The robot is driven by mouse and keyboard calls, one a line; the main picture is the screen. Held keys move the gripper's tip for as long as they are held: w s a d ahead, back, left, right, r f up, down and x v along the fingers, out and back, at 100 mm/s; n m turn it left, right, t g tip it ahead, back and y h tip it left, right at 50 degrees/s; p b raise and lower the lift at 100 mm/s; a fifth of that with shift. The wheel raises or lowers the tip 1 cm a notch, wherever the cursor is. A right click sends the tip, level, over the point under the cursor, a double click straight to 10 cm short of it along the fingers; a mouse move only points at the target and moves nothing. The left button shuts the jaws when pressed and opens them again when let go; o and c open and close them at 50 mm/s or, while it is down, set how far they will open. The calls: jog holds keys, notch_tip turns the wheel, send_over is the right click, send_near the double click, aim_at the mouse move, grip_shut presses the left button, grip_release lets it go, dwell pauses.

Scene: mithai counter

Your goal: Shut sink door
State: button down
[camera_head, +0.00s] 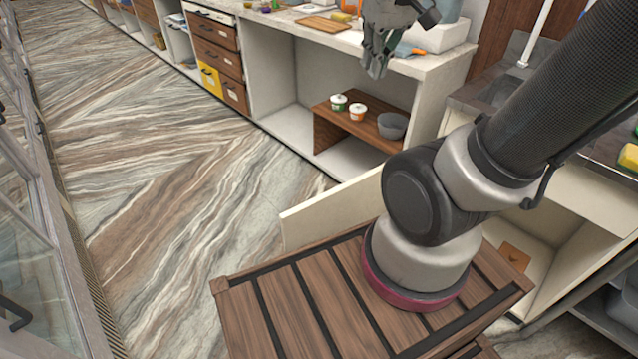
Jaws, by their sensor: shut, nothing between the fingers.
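The sink door (325,215) is a cream panel that stands open, sticking out to the left from the sink cabinet. My arm's base hides part of it, including its hinge side. The sink cabinet (535,245) at right is open at the front, with a brown item (514,257) inside. The sink (495,90) is partly hidden behind my arm. My gripper (375,68) is shut and empty. It is at the top of the view, over the counter's front edge, above and apart from the sink door.
An open counter niche holds a brown shelf (350,122) with two small tubs (348,107) and a grey bowl (392,126). A cutting board (322,25) lies on the counter. Drawers (215,60) line the counter further left. The marbled floor (150,170) is clear. A glass-fronted case (25,230) stands at left.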

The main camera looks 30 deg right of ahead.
jog(key=w+a+f+n+g, duration=0.1)
jog(key=w+f+g, duration=0.1)
jog(key=w+f, duration=0.75)
jog(key=w+a+f+g, duration=0.2)
jog(key=w+f, duration=0.6)
jog(key=f, duration=0.3)
notch_tip(320, 180, down, 13)
jog(key=w+a+g, duration=0.1)
jog(key=g, duration=0.1)
jog(key=s+f, duration=0.6)
jog(key=f, duration=0.3)
jog(key=shift+d, duration=0.45)
jog(key=shift+s+f, duration=0.1)
